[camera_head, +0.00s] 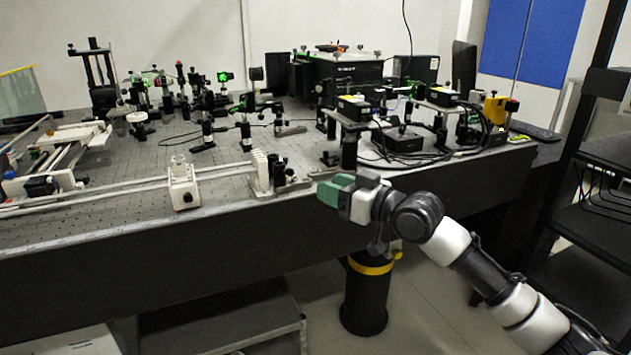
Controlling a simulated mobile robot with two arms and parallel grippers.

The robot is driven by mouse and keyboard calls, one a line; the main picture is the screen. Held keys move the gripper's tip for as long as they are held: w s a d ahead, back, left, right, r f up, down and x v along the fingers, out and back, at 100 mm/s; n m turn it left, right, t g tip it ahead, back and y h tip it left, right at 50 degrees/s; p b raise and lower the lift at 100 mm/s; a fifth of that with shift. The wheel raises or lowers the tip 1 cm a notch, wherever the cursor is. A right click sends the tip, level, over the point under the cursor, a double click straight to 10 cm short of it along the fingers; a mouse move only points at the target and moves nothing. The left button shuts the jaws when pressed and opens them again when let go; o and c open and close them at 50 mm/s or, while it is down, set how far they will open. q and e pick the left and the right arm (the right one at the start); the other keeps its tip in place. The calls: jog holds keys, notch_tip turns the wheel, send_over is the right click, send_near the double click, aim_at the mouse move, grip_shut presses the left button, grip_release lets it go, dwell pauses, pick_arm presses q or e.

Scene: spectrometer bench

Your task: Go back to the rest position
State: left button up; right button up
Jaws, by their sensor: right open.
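My right gripper (331,191) has green fingers and shows near the middle of the head view. Its arm comes in from the lower right. The gripper is in front of the optical table's front edge and points left. Nothing shows between its fingers, and it is open and apart from the parts on the table. My left gripper is not in this view.
The optical table (128,228) carries several mounts, a white block (183,187) on rails, and a black box (349,72) at the back. A table leg with a yellow band (370,264) stands below. A black shelf rack (603,150) is at right. Floor shows between them.

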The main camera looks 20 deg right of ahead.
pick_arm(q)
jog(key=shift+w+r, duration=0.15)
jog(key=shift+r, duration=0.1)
pick_arm(e)
jog(key=shift+s+d, duration=0.3)
jog(key=shift+s, duration=0.2)
